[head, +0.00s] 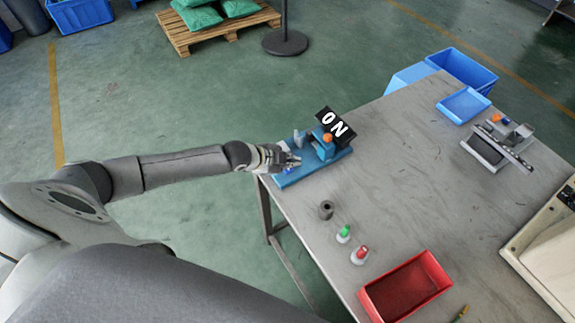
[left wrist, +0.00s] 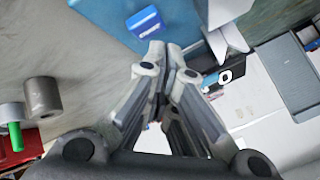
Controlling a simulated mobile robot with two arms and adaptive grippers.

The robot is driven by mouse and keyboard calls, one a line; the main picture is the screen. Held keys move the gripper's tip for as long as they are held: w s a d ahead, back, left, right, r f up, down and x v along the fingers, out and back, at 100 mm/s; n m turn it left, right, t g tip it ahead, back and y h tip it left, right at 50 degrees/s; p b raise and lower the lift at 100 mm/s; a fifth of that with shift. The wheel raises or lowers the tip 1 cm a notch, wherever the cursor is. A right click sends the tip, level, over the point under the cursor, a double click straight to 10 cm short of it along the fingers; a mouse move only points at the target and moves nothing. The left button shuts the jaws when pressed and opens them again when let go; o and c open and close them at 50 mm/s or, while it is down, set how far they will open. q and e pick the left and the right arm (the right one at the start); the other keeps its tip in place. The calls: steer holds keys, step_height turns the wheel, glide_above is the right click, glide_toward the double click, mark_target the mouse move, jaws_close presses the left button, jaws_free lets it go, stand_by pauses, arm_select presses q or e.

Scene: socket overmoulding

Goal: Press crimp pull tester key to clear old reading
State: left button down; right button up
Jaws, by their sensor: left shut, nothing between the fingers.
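The crimp pull tester (head: 312,164) is a blue device at the table's near left corner. It has an orange knob (head: 328,137) and a black display (head: 336,130) reading "ON"; part of a dark panel with a white "O" (left wrist: 224,76) shows in the left wrist view. A small bright blue part (head: 289,170), apparently the key, is at the tester's left end. A blue block with a white mark (left wrist: 146,21) lies just beyond my fingertips in the left wrist view. My left gripper (head: 291,158) is shut and empty over the tester's left end; contact cannot be told.
A blue tray (head: 464,104) and a grey fixture (head: 497,143) are farther right. The table's middle is clear.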

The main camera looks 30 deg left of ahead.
mark_target(289, 171)
arm_select(q)
steer(key=shift+r, duration=0.15)
step_height(289, 171, up, 5)
steer(key=p, duration=0.4)
steer(key=shift+p, duration=0.35)
stand_by(0.6)
